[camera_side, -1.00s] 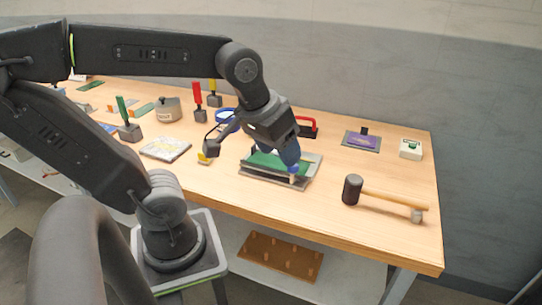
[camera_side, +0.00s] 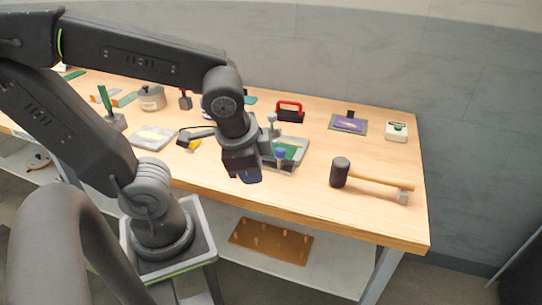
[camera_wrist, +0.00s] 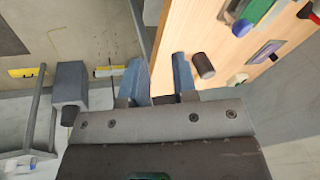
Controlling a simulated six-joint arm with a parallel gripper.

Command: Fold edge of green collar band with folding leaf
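The green collar band (camera_side: 290,151) lies in a grey folding jig (camera_side: 287,168) on the bench, partly hidden behind my gripper in the side view. A blue knob (camera_side: 280,155) stands at the jig, with a grey upright part behind it. I cannot tell the folding leaf's angle or whether the band's edge is folded. The wrist view shows the green band (camera_wrist: 257,12) and blue knob (camera_wrist: 242,28) at its top right edge. My gripper (camera_wrist: 158,60) has its blue fingers apart with nothing between them. It hangs over the bench's front edge, in front of and left of the jig.
A black-headed mallet (camera_side: 340,172) lies right of the jig. A red-handled tool (camera_side: 290,111), a purple plate (camera_side: 348,123) and a white box with a green button (camera_side: 397,131) stand behind. A pale board (camera_side: 153,138) lies left.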

